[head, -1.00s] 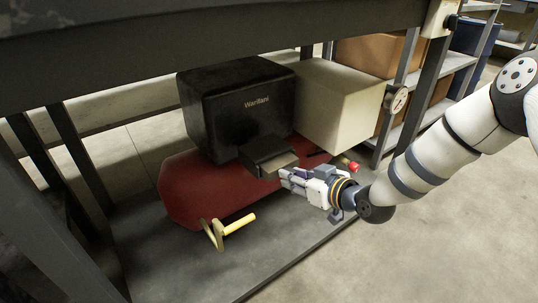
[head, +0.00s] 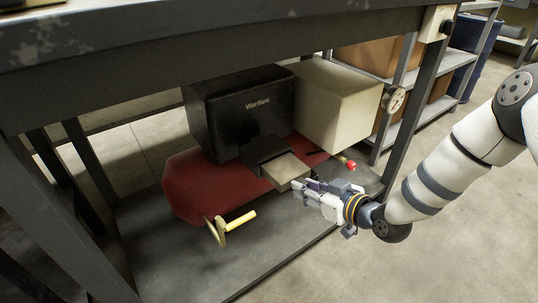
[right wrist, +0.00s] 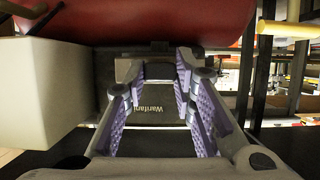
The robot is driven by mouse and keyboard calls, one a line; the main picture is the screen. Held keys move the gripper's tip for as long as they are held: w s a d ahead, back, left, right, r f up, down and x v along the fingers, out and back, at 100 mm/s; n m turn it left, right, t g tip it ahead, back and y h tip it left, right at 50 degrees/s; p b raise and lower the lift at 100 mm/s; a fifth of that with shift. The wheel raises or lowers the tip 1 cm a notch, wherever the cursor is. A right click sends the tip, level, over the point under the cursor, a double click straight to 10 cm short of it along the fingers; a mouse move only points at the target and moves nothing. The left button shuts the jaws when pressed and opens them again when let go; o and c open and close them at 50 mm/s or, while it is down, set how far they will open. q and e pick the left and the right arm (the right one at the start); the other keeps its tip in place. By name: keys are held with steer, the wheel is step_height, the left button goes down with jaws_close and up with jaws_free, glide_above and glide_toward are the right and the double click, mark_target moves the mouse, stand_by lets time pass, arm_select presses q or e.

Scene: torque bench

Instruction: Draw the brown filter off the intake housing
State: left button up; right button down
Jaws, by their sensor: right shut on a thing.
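The brown filter (head: 287,172), a flat tan slab, sticks out of the front opening of the black intake housing (head: 262,150). The housing sits low on the front of a black box marked with a name (head: 240,105). My right gripper (head: 297,187) is shut on the filter's outer end, in front of the housing. The filter's inner end is hidden or still close to the housing mouth; I cannot tell which. In the right wrist view, the purple-padded fingers (right wrist: 158,92) stand before the black box. My left gripper is not in view.
A cream box (head: 335,105) stands at the right, near a red knob (head: 350,165) and a gauge (head: 394,99). The bench top (head: 200,50) hangs above.

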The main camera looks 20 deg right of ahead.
steer(key=shift+s+d+p, duration=0.25)
steer(key=shift+s+p, duration=0.15)
steer(key=shift+s, duration=0.3)
steer(key=shift+s+d+p, duration=0.3)
steer(key=shift+s+p, duration=0.05)
steer(key=shift+s, duration=0.4)
steer(key=shift+s+d+p, duration=0.25)
steer(key=shift+s+p, duration=0.15)
steer(key=shift+s, duration=0.3)
